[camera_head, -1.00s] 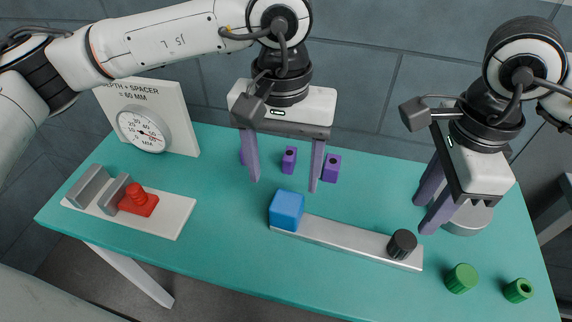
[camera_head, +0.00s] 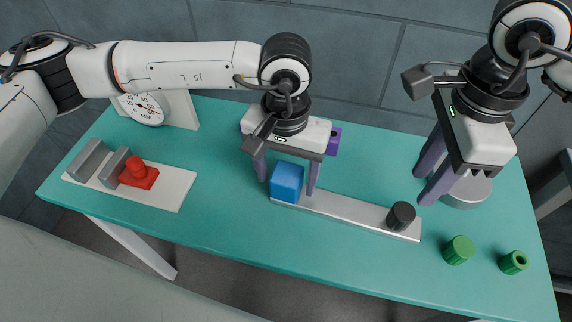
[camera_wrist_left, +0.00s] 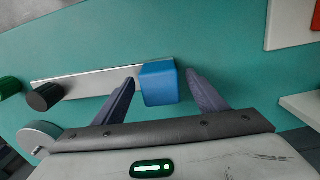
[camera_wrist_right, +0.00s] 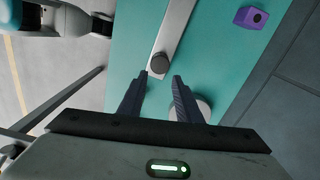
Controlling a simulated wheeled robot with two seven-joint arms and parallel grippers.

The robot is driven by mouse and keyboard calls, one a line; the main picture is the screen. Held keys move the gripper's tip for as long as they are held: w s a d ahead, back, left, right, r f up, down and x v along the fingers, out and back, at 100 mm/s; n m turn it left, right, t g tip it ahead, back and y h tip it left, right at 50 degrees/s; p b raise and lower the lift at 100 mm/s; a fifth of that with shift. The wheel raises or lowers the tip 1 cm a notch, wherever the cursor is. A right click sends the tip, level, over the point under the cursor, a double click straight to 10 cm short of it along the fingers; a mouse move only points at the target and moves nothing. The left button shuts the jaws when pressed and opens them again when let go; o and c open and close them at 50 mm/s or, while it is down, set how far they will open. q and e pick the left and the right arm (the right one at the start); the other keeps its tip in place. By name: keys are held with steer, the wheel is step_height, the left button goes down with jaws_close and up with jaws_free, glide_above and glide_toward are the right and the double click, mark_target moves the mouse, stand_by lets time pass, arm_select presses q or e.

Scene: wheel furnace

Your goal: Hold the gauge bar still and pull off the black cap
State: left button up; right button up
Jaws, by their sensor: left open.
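The gauge bar (camera_head: 345,212) is a flat silver bar lying on the teal table, with a blue block (camera_head: 287,182) at its left end and the black cap (camera_head: 401,215) standing at its right end. My left gripper (camera_head: 287,188) is open, with its fingers on either side of the blue block; in the left wrist view the block (camera_wrist_left: 159,83) sits between the fingertips with gaps showing. My right gripper (camera_head: 420,190) is open and empty, above the table behind and right of the cap. In the right wrist view the cap (camera_wrist_right: 159,63) is just beyond its fingertips.
Two green caps (camera_head: 459,250) (camera_head: 514,262) stand at the front right. A grey round disc (camera_head: 467,190) lies behind the right gripper. A white plate (camera_head: 172,190) with grey blocks and a red piece is at left, a dial gauge (camera_head: 146,108) behind it. A purple block (camera_head: 334,141) is at the back.

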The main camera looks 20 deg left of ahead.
mark_target(405, 210)
arm_select(q)
steer(key=c, duration=1.6)
steer(key=shift+c, duration=0.3)
arm_select(e)
steer(key=shift+o, duration=2.1)
steer(key=shift+f+m, duration=0.3)
steer(key=shift+f, duration=0.05)
steer(key=shift+f+m, duration=0.4)
steer(key=shift+m, duration=0.1)
steer(key=shift+f, duration=4.5)
steer(key=shift+r, duration=0.1)
jaws_close()
